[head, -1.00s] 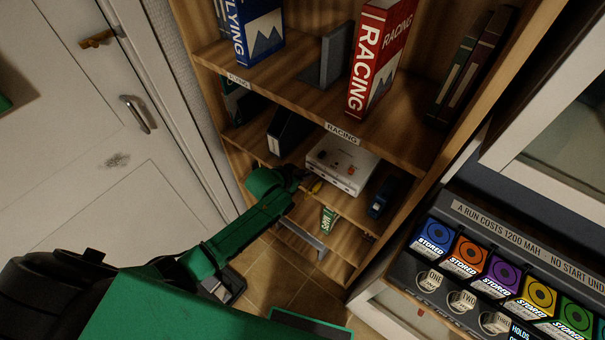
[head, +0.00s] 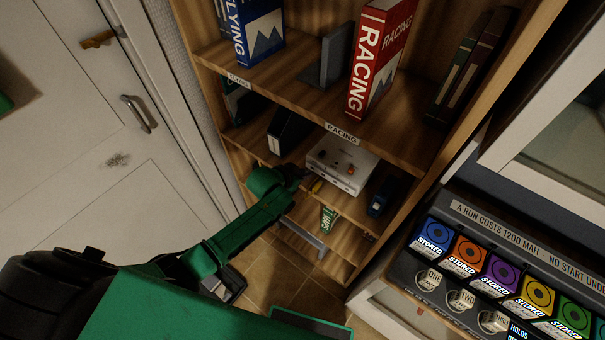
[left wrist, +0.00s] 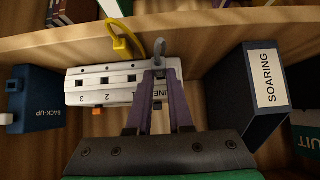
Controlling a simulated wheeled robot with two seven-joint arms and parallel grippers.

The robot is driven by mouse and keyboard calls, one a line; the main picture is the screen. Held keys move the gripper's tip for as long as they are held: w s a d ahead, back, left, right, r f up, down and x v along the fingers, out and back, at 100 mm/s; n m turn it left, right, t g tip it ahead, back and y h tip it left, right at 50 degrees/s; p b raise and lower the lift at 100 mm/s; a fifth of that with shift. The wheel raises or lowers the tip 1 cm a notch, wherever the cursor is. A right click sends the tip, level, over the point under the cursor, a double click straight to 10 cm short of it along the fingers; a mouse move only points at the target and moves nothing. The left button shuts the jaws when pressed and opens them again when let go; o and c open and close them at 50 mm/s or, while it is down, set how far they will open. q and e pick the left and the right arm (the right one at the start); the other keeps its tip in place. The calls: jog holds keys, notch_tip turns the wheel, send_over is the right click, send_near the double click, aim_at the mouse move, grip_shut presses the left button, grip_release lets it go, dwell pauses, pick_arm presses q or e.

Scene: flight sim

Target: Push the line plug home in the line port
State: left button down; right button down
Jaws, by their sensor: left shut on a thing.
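A white box (head: 342,163) sits on the shelf below the RACING label. In the left wrist view the box (left wrist: 105,85) shows ports numbered 1, 2 and 3, and a partly hidden LINE label (left wrist: 158,93). My left gripper (head: 298,178) is at the box's left end. In the wrist view its purple fingers (left wrist: 160,78) are shut on a grey plug (left wrist: 158,62) with a looped grey lead, at the LINE end. The fingers hide the port, so I cannot tell how deep the plug sits. My right gripper is out of view.
A yellow plug with a yellow lead (left wrist: 124,44) stands close beside the grey one. A SOARING file (left wrist: 262,90) stands to the right and a blue BACK-UP box (left wrist: 38,97) to the left in the wrist view. The shelf board above (head: 300,95) limits room.

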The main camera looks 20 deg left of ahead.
pick_arm(q)
jog(key=shift+w+d+b, duration=0.3)
jog(key=shift+w+b, duration=0.2)
jog(key=shift+w, duration=0.3)
jog(key=c, duration=0.7)
grip_release()
jog(key=shift+c, duration=0.2)
jog(key=v, duration=1.4)
jog(key=shift+r, duration=0.2)
jog(key=shift+s, duration=0.15)
